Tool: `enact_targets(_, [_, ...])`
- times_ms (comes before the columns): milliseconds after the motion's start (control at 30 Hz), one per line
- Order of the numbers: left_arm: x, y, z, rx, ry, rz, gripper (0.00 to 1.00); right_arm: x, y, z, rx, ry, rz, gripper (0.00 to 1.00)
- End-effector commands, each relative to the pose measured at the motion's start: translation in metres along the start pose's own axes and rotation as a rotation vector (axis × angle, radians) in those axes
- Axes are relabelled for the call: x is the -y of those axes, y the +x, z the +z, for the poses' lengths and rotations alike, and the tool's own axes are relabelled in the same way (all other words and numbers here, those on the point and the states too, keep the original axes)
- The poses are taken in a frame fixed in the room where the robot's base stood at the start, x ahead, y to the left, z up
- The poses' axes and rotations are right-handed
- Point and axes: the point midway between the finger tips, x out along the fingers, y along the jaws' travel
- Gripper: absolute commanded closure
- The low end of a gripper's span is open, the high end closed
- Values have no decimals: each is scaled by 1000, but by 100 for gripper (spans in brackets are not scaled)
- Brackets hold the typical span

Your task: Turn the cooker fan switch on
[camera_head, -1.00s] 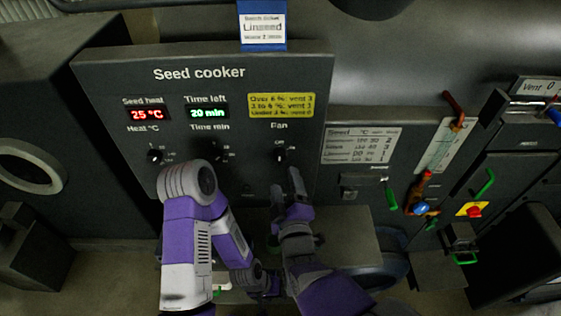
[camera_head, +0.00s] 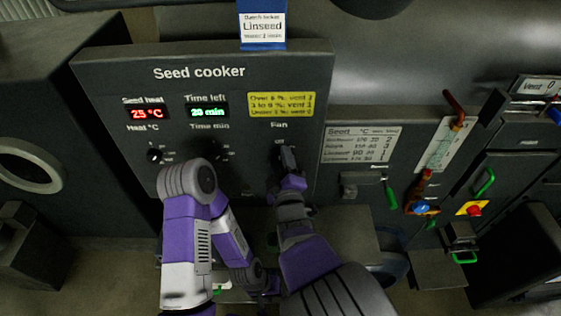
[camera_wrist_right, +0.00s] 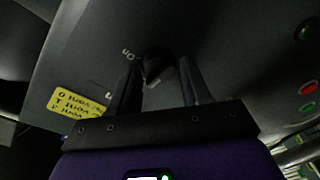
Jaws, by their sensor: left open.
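The fan switch is a dark knob below the word "Fan" on the grey seed cooker panel (camera_head: 235,92). In the head view my right gripper (camera_head: 286,157) is in front of it and covers most of it. In the right wrist view the fan switch (camera_wrist_right: 155,65) sits between the two fingertips of my right gripper (camera_wrist_right: 158,78), with a narrow gap seen on either side. The "On" marking is beside it there. My left gripper (camera_head: 268,284) is low, below the panel, open; its fingers are hard to make out.
The heat knob (camera_head: 155,155) and time knob (camera_head: 215,153) are left of the fan switch. A yellow label (camera_head: 281,104) is above it. At right are a seed table label (camera_head: 360,144), a green handle (camera_head: 390,195) and a red button (camera_head: 474,210).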

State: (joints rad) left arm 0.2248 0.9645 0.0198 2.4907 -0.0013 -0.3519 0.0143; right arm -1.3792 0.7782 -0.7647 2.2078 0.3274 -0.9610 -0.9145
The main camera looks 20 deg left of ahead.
Motion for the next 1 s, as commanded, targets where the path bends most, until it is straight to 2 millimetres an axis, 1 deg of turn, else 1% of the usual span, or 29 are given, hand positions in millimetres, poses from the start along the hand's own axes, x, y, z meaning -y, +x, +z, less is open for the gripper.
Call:
enact_targets(33, [0, 0, 0, 0, 0, 0, 57, 0, 0, 0, 0, 0, 0, 60])
enact_targets(200, [0, 0, 0, 0, 0, 0, 57, 0, 0, 0, 0, 0, 0, 86])
enact_targets(233, [0, 0, 0, 0, 0, 0, 57, 0, 0, 0, 0, 0, 1, 89])
enact_targets(367, [0, 1, 0, 0, 0, 0, 57, 0, 0, 0, -1, 6, 2, 89])
enact_targets(567, [3, 9, 0, 0, 0, 0, 57, 1, 0, 1, -5, 57, 9, 89])
enact_targets(767, [10, 26, -1, 0, 0, 0, 57, 2, 0, 2, -15, 180, 23, 89])
enact_targets(1000, [20, 55, -2, 0, 0, 0, 57, 2, 0, 4, -32, 398, 49, 89])
